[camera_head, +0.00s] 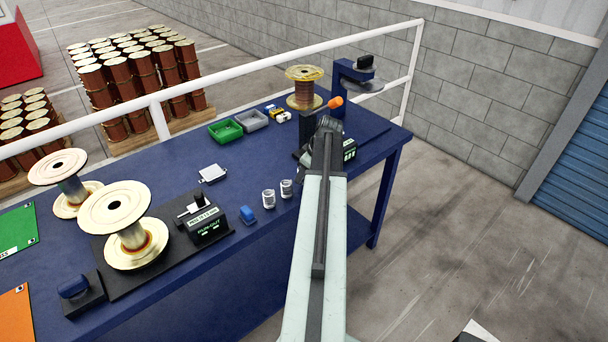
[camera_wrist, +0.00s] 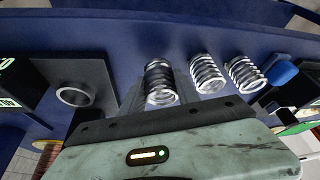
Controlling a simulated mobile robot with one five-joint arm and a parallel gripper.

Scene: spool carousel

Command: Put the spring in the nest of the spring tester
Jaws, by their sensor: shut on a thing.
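My gripper (camera_wrist: 160,92) is shut on a wire spring (camera_wrist: 160,80), with one finger on each side of it. The held spring is hidden by my arm in the head view. In the wrist view the spring tester's nest (camera_wrist: 74,95), a light ring on a dark plate, lies to the left of my gripper, apart from the spring. In the head view the spring tester (camera_head: 349,150) shows a small lit display and an orange-tipped lever (camera_head: 335,102); my arm covers much of it. My gripper (camera_head: 328,124) is in front of it.
Two more springs (camera_head: 268,198) (camera_head: 287,188) stand on the blue table left of my arm. Further left are a blue block (camera_head: 247,215), a run-out gauge (camera_head: 207,225) and an empty spool (camera_head: 130,235). A copper-wound spool (camera_head: 305,92) and a blue C-shaped machine (camera_head: 343,88) stand behind.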

